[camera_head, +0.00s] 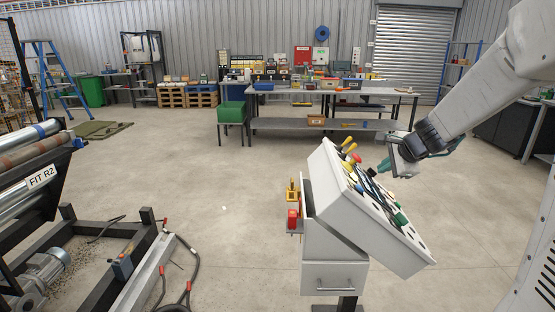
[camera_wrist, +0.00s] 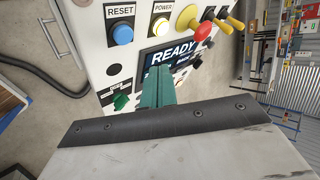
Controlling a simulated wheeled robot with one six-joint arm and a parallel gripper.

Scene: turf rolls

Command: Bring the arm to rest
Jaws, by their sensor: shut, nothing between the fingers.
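My arm (camera_head: 490,75) reaches in from the upper right in the head view, bent down toward a white control console. My gripper (camera_head: 382,166) is just above the console's sloped panel, with its teal fingers pointing at it. In the wrist view the teal fingers of my gripper (camera_wrist: 157,88) are together, with nothing held. They cover part of a screen (camera_wrist: 180,52) that reads READY. I cannot tell whether the fingertips touch the panel.
A roller machine (camera_head: 35,180) stands at left, with cables (camera_head: 188,270) on the floor. Open floor lies between.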

